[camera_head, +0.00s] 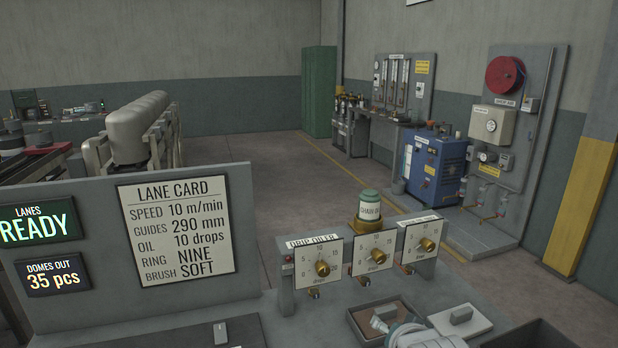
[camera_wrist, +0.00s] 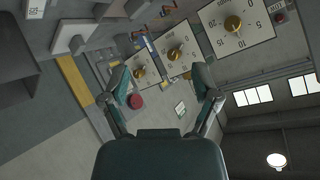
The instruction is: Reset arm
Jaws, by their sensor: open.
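My gripper (camera_wrist: 162,88) shows in the wrist view with its two fingers spread wide apart. Nothing is between the fingers. The wrist view is tilted, and beyond the fingers it shows white dial plates with brass knobs, the largest dial (camera_wrist: 236,28) at upper right. A pale rounded part at the bottom of the head view seems to be my arm; the gripper's fingers cannot be made out there. In the head view the dial panel (camera_head: 348,277) stands just beyond that part, with a gap between them.
The grey board with the lane card (camera_head: 176,228) stands at left. A green-capped oil jar (camera_head: 368,208) sits above the dials. A brown tray (camera_head: 367,320) and a white plate with a grey block (camera_head: 461,315) lie on the bench. Open floor (camera_head: 270,165) lies beyond.

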